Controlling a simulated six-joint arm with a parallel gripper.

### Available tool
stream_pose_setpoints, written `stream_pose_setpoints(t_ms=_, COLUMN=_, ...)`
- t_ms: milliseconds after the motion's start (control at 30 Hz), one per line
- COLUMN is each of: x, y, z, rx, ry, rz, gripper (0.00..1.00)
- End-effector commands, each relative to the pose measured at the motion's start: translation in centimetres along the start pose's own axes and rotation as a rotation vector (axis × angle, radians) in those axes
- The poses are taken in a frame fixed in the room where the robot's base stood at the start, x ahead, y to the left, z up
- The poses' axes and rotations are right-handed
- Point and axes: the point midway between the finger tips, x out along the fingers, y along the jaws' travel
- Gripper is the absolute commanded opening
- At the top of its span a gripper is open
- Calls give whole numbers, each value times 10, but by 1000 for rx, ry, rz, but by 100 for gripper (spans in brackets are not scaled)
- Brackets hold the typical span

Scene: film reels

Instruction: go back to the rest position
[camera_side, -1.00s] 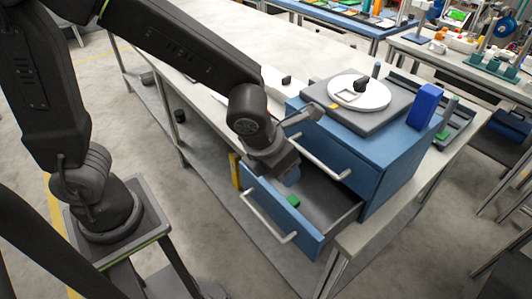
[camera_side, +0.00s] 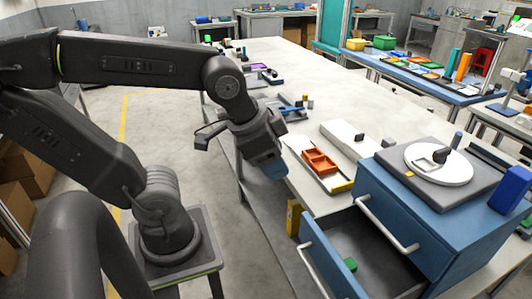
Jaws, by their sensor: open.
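My gripper (camera_side: 273,167) hangs at the end of my bent arm, pointing down, left of the workbench's near edge. It is open, and nothing shows between its fingers, though they are small and partly hidden here. The blue drawer unit (camera_side: 445,222) stands at the right with its lower drawer (camera_side: 318,252) pulled out. A small green piece (camera_side: 350,265) lies in that drawer. My gripper is up and left of the drawer, apart from it. A white reel (camera_side: 458,172) with a black part on it lies on the grey plate on top of the unit.
An orange tray (camera_side: 320,162) and a white box (camera_side: 343,139) are on the bench (camera_side: 310,110) between my gripper and the drawer unit. A blue block (camera_side: 510,190) stands on the unit's right side. Blue and dark tools lie farther back. Open floor is left of the bench.

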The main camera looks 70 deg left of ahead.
Motion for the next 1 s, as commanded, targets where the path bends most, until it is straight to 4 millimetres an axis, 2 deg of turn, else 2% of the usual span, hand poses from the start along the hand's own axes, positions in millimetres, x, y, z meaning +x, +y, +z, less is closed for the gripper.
stream_pose_setpoints(t_ms=100, x=-7, y=-2, z=7, rx=-197, ry=12, rz=0, gripper=56)
stream_pose_setpoints(t_ms=200, x=-9, y=-2, z=10, rx=-271, ry=14, rz=3, gripper=56)
stream_pose_setpoints(t_ms=1000, x=-10, y=-2, z=10, rx=-282, ry=14, rz=3, gripper=56)
